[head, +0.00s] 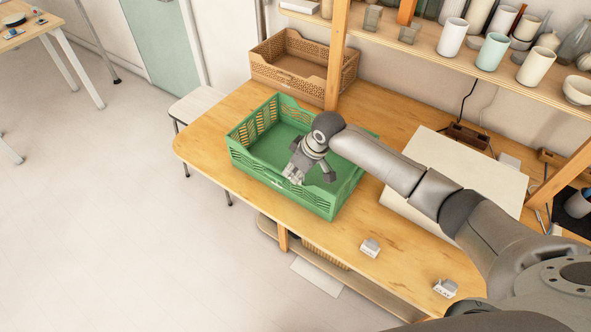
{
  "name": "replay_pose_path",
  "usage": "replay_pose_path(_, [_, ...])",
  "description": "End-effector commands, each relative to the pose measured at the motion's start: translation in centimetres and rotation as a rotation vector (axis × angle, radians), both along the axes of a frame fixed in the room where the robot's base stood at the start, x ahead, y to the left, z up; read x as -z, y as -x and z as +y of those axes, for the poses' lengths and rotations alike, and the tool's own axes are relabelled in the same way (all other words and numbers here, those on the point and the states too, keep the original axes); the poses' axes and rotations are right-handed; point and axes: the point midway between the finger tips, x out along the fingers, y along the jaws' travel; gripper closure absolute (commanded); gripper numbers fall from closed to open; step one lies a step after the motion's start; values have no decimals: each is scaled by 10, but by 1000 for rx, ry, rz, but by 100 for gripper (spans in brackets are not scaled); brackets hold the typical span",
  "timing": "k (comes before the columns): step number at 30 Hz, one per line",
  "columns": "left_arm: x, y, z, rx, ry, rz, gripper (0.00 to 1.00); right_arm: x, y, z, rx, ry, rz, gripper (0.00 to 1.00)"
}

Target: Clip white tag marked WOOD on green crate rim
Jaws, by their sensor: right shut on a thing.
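The green crate (261,178) stands on the wooden table, open at the top and empty as far as I can see. My right gripper (302,175) is over the crate's near side, close to the front rim. It is shut on a small whitish tag (293,175) at its lower left, partly hidden by the fingers. I cannot read its marking, nor tell whether it touches the rim. Two other small white tags lie on the table, one (370,247) right of the crate and one (446,288) further to the lower right. My left gripper is out of view.
A brown crate (287,68) stands behind the green one, next to a wooden shelf post (337,55). A pale board (440,165) lies on the table under my right arm. Shelves with cups and vases (492,52) rise at the back right. The table's front edge is clear.

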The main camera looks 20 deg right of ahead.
Motion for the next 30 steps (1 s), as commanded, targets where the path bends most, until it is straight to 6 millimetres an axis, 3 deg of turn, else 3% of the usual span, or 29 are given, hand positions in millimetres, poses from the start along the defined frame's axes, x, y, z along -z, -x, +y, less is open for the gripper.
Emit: replay_pose_path(30, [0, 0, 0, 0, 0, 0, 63, 7, 0, 0, 0, 0, 0, 94])
